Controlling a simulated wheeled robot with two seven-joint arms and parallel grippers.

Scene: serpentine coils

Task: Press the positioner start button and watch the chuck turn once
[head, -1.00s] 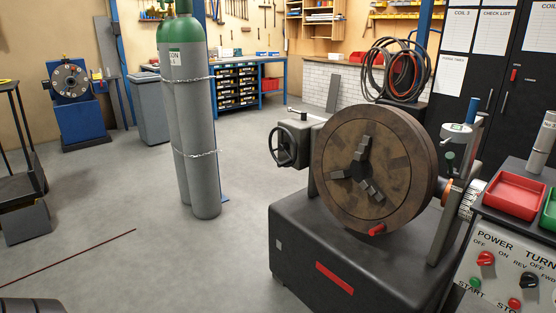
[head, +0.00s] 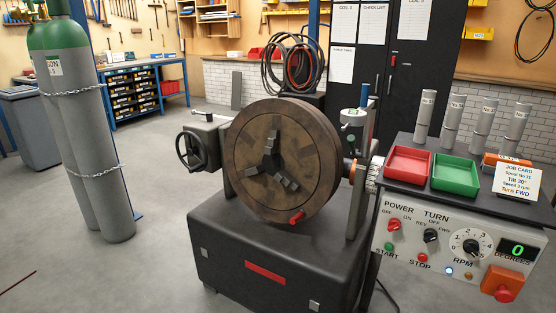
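The positioner's round brown chuck (head: 258,185) faces me, tilted, with grey stepped jaws at its centre and a red peg (head: 297,217) low on its right rim. It sits on a dark base (head: 225,240). The control panel (head: 405,272) is at the right. Its green START button (head: 390,246) is at the lower left, and the red STOP button (head: 422,258) is beside it. Above are a red POWER knob (head: 393,224) and a black TURN knob (head: 431,235). The degrees display (head: 517,250) reads 0. Neither gripper is in view.
Red (head: 409,165) and green (head: 455,171) trays, several grey cylinders and a job card (head: 516,180) sit above the panel. An orange box with a red button (head: 502,294) is at its lower right. Gas cylinders (head: 80,150) stand left; floor between is clear.

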